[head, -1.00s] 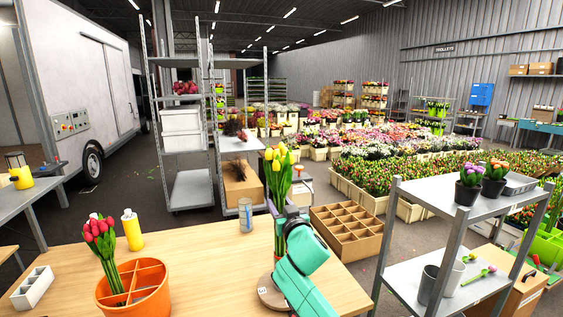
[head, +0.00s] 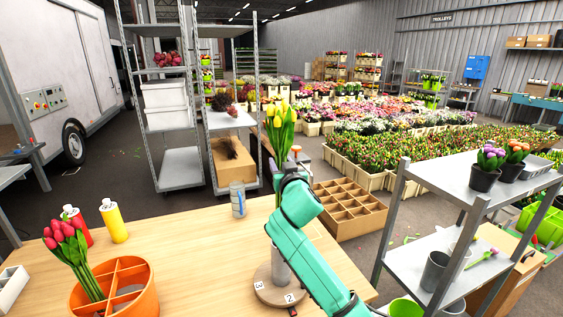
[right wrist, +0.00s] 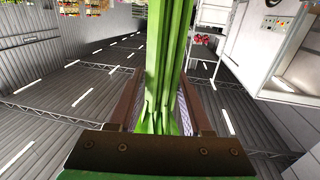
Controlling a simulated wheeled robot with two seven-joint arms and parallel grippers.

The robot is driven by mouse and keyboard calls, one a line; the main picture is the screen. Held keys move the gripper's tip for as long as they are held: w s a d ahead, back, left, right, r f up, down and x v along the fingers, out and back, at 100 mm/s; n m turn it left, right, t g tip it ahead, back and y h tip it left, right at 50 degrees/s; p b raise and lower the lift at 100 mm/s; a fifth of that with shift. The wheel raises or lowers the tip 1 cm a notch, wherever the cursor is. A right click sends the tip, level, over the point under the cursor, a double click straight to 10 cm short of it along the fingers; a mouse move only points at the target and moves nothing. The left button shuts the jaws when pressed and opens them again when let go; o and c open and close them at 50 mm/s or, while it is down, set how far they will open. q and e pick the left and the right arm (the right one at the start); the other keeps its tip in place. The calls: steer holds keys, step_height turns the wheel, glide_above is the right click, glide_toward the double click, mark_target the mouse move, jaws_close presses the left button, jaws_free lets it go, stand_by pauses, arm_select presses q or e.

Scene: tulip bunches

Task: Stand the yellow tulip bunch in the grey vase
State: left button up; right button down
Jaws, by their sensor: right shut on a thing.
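The yellow tulip bunch (head: 280,122) stands roughly upright above the table in the head view, blooms up. My right gripper (head: 287,166) is shut on its stems, partly hidden by my teal arm. In the right wrist view the green stems (right wrist: 170,65) run between the two brown fingers of the gripper (right wrist: 163,103). A grey cylinder, seemingly the grey vase (head: 280,268), stands on a round numbered wooden disc (head: 268,294), below the bunch in the picture and partly covered by my arm. My left gripper is out of view.
An orange divided pot (head: 138,296) with red tulips (head: 68,250) stands at the table's left, near yellow (head: 114,222) and red bottles (head: 77,228). A glass jar (head: 237,200) is at the far edge. A metal shelf (head: 478,192) with pots stands right.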

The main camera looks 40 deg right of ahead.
arm_select(q)
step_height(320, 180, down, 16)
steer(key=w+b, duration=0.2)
steer(key=b, duration=1.3)
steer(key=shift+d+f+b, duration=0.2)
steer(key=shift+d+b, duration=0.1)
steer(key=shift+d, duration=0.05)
arm_select(e)
step_height(320, 180, down, 20)
steer(key=shift+a+r, duration=0.1)
steer(key=shift+r, duration=0.05)
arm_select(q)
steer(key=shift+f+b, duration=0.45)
arm_select(e)
steer(key=shift+f, duration=0.6)
jaws_free()
steer(key=shift+s, duration=0.15)
arm_select(q)
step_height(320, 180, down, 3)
steer(key=b, duration=0.3)
arm_select(e)
steer(key=v, duration=1.4)
steer(key=shift+s, duration=0.15)
